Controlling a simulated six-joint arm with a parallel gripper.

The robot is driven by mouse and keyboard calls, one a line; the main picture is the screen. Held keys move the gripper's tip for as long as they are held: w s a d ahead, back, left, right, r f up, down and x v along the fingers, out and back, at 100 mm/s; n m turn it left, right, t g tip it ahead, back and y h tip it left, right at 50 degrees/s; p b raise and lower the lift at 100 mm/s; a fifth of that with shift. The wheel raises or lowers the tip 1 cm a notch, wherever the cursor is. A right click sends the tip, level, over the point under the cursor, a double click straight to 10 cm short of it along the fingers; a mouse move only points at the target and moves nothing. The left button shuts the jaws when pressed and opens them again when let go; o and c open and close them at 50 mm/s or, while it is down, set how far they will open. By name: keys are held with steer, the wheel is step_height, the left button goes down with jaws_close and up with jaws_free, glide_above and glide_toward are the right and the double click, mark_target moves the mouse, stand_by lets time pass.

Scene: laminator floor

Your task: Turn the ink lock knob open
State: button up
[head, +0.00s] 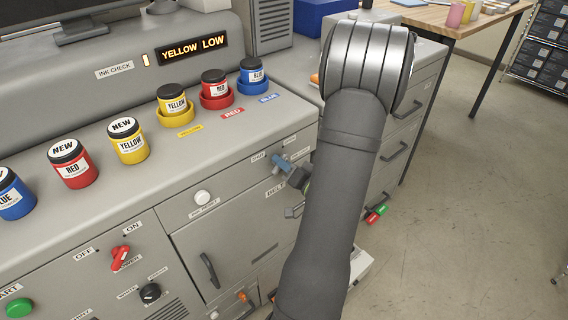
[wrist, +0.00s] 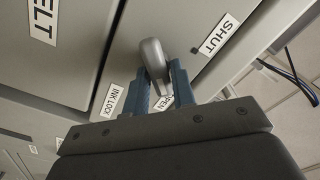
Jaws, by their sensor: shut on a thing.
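The ink lock knob (wrist: 153,58) is a grey lever-like handle on the grey cabinet front in the wrist view. My gripper (wrist: 161,88) has two blue fingers closed on the knob's lower part. That end of the knob lies close to the partly hidden OPEN label (wrist: 167,102). The SHUT label (wrist: 219,35) is to the upper right and the INK LOCK label (wrist: 111,100) to the lower left. In the head view my gripper (head: 281,163) is against the cabinet's upper right front, and I cannot make out the knob clearly there.
A white round button (head: 202,197) and a dark door handle (head: 210,270) are left of my gripper. Ink jars, including a yellow one (head: 174,100) in a yellow holder, stand on the machine top. The display (head: 193,48) reads YELLOW LOW. The floor (head: 470,200) at right is clear.

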steer(key=o, duration=1)
steer(key=v, duration=1.7)
steer(key=shift+s+d+r, duration=0.1)
steer(key=shift+s+d, duration=0.05)
steer(key=shift+x, duration=8.05)
steer(key=shift+d, duration=0.1)
steer(key=n, duration=0.2)
steer(key=a+n, duration=0.1)
steer(key=n, duration=0.4)
steer(key=shift+w+a, duration=0.2)
steer(key=shift+w, duration=0.1)
